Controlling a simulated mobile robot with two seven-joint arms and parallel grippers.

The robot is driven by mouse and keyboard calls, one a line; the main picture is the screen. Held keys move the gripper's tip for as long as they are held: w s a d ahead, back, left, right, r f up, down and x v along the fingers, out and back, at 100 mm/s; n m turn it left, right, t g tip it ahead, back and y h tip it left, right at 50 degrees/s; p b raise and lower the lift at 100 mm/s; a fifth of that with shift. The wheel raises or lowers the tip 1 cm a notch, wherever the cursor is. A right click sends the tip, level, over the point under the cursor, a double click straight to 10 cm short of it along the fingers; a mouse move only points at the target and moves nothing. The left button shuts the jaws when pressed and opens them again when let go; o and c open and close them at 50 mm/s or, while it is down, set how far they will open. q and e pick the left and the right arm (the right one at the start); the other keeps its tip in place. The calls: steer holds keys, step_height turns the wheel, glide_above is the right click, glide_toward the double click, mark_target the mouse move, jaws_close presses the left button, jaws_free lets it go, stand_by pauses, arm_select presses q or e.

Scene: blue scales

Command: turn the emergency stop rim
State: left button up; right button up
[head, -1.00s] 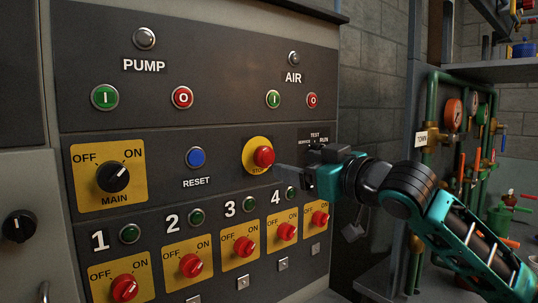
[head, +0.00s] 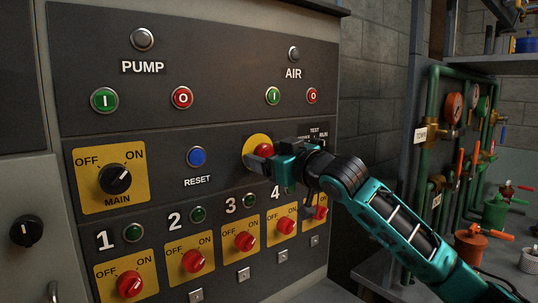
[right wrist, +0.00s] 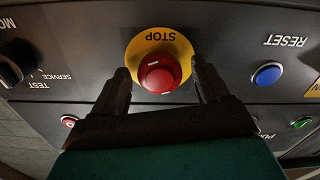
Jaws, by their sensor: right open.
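The emergency stop is a red mushroom knob (head: 264,149) on a round yellow plate (head: 252,142) in the middle of the panel. My right gripper (head: 262,159) is in front of it and hides the plate's lower part in the head view. In the right wrist view the red knob (right wrist: 160,73) shows between the two dark fingers (right wrist: 160,80), which are open. The yellow plate (right wrist: 164,39) reads STOP, upside down there. A gap shows between each finger and the knob, so I see no contact. My left gripper is not in view.
A blue RESET button (head: 196,157) sits left of the stop. The TEST/RUN selector area is partly behind my right arm. Below are several red OFF/ON knobs, one (head: 286,226) close under my gripper. Green pipes with valves (head: 434,130) stand at the right.

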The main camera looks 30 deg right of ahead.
steer(key=c, duration=1.1)
steer(key=shift+o, duration=0.2)
